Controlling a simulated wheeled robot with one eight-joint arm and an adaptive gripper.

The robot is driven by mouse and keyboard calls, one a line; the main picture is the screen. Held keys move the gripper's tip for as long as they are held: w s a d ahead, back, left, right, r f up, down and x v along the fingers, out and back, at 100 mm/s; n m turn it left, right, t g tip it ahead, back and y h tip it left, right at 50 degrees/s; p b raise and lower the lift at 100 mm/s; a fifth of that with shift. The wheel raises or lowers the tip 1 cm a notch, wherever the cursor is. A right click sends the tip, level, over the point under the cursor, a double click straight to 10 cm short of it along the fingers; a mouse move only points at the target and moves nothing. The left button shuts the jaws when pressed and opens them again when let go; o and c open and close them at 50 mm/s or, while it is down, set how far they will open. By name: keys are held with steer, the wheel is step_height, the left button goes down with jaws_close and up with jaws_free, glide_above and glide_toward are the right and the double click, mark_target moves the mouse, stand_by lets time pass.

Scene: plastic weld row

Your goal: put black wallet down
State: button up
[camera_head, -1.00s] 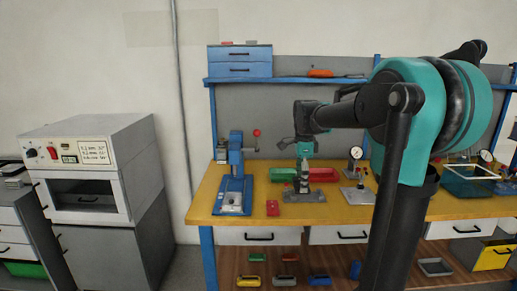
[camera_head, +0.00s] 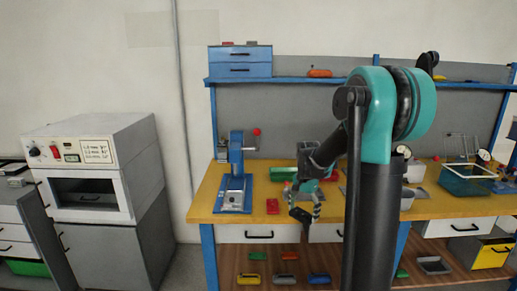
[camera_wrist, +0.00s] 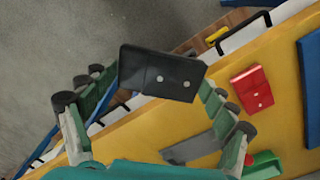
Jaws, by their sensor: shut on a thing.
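The black wallet (camera_wrist: 160,74) is a dark flat rectangle with two light studs, held between the fingers of my gripper (camera_wrist: 152,88) in the wrist view. In the head view my gripper (camera_head: 308,209) hangs near the front edge of the yellow workbench (camera_head: 245,214), and a small dark shape at its fingers appears to be the wallet. In the wrist view the wallet overlaps the bench's front edge and the floor beyond it. It looks raised above the bench.
A red wallet-like item (camera_head: 272,206) lies on the bench left of my gripper. A blue press (camera_head: 235,185) stands further left. A green bin (camera_head: 285,173) is behind. Several small coloured items, including a yellow one (camera_head: 249,279), sit on the lower shelf.

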step_height(320, 180, down, 16)
steer(key=w+d+n, duration=0.1)
steer(key=d+n, duration=0.1)
steer(key=n, duration=0.7)
steer(key=shift+w+n, duration=0.3)
steer(key=shift+w, duration=0.05)
